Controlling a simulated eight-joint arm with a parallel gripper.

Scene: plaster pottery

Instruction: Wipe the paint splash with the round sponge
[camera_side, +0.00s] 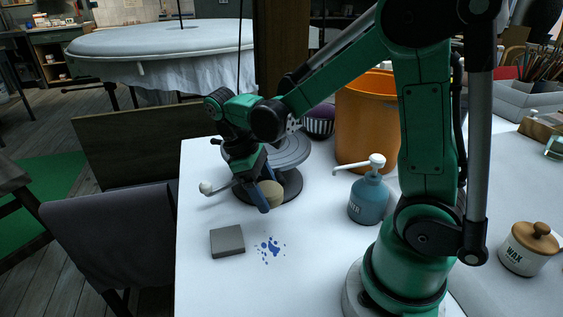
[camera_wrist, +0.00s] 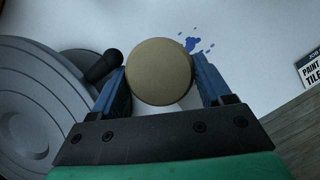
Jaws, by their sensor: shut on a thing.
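The round tan sponge (camera_side: 272,191) is between the blue fingers of my gripper (camera_side: 262,194), beside the grey turntable. In the wrist view the sponge (camera_wrist: 160,72) fills the gap between both fingers, and my gripper (camera_wrist: 161,82) is shut on it. I cannot tell whether its underside touches the table. The blue paint splash (camera_side: 270,248) lies on the white table, nearer the front than the sponge and apart from it. It also shows in the wrist view (camera_wrist: 194,43), just beyond the sponge at the upper right.
The grey turntable (camera_side: 290,150) stands close behind my gripper. A grey block (camera_side: 227,241) lies just left of the splash. A blue pump bottle (camera_side: 369,198) and an orange bucket (camera_side: 366,118) stand to the right. The white table (camera_side: 225,290) is clear in front of the splash.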

